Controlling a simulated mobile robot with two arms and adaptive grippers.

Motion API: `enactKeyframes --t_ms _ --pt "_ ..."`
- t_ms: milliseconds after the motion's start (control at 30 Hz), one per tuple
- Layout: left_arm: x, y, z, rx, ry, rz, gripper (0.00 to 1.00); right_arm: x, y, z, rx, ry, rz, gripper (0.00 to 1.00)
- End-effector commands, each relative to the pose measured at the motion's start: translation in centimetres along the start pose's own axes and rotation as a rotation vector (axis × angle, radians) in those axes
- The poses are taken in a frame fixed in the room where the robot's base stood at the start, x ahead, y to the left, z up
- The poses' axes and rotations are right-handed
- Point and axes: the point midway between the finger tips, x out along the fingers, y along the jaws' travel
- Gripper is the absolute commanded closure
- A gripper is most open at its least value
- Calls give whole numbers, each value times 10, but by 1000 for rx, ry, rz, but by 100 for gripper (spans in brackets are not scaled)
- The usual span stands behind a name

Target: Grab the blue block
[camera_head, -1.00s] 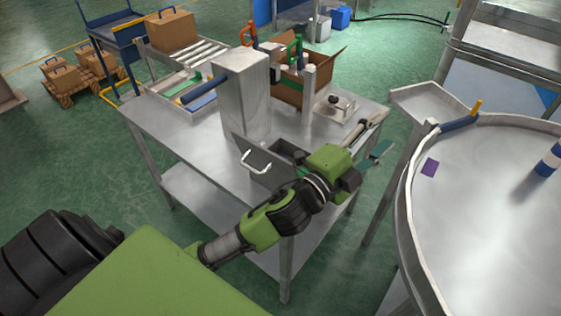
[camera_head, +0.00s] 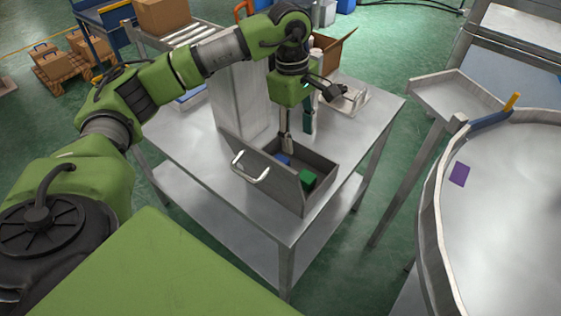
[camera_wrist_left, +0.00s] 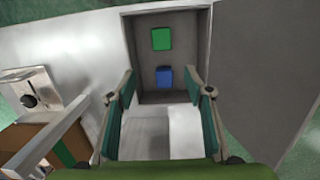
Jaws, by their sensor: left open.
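The blue block (camera_head: 283,159) lies in the open drawer (camera_head: 318,190) on the steel table, partly hidden in the head view. A green block (camera_head: 307,179) lies in the same drawer. In the left wrist view the blue block (camera_wrist_left: 164,77) sits nearer to my fingers than the green block (camera_wrist_left: 161,39). My left gripper (camera_head: 285,145) points down over the drawer's back part, close to the blue block. In the left wrist view its two fingers (camera_wrist_left: 165,85) are wide apart, with nothing between the pads. My right gripper is not seen.
A white handle (camera_head: 250,168) sits on the drawer's front. A tall steel box (camera_head: 238,115) stands behind the drawer, left of my gripper. A cardboard box (camera_head: 333,48) is at the table's back. A round metal table (camera_head: 505,220) stands at right.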

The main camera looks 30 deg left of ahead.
Motion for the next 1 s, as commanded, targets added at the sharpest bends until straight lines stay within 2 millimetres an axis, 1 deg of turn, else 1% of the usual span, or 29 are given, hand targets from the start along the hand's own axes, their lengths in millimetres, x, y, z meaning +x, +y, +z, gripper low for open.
enactKeyframes --t_ms 33,100,200,267,400,500,600,733,833,1000 --pt "0 -2 -17 -6 46 -8 53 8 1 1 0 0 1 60" --pt "-2 -5 -31 -11 88 -21 53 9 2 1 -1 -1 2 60" --pt "5 -7 -39 -15 111 -31 53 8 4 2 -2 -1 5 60" --pt "14 -8 -40 -15 112 -34 53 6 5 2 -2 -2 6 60" --pt "43 -9 -43 -14 109 -34 53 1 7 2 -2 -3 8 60" --pt "60 -9 -44 -14 108 -32 53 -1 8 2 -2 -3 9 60" --pt "72 -9 -45 -14 107 -31 53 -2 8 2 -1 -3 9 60" --pt "80 -9 -46 -14 107 -29 53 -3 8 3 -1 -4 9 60" --pt "89 -9 -48 -15 107 -32 53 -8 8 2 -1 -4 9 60" --pt "115 -8 -51 -14 106 -32 53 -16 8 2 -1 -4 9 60"
